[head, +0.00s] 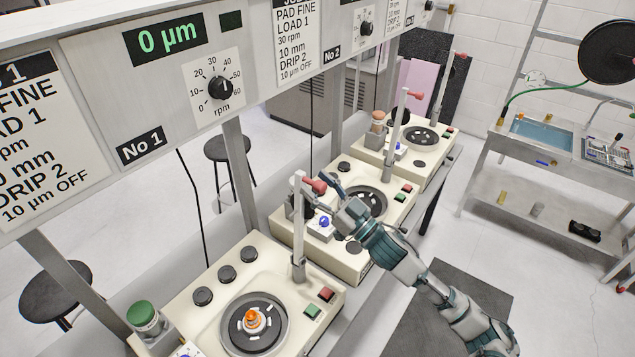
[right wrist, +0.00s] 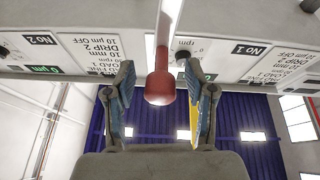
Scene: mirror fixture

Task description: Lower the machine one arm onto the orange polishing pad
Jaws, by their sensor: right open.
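Machine one (head: 206,285) is the cream unit at the lower left under the No 1 panel. Its orange polishing pad (head: 253,319) sits in the middle of the dark round plate (head: 240,338). The machine one arm (head: 298,230) stands upright at the unit's right side, with a red handle (head: 315,186) at its top. My right gripper (head: 325,193) is open at the red handle. In the right wrist view the red handle (right wrist: 159,88) lies between the two spread fingers, with gaps on both sides. My left gripper is not in view.
Machine two (head: 345,262) stands just behind, below my right forearm. A third machine (head: 425,165) stands farther back with its arm upright. The panel wall (head: 150,90) runs above the machines. Stools (head: 226,148) stand behind; a bench (head: 545,200) stands at the right.

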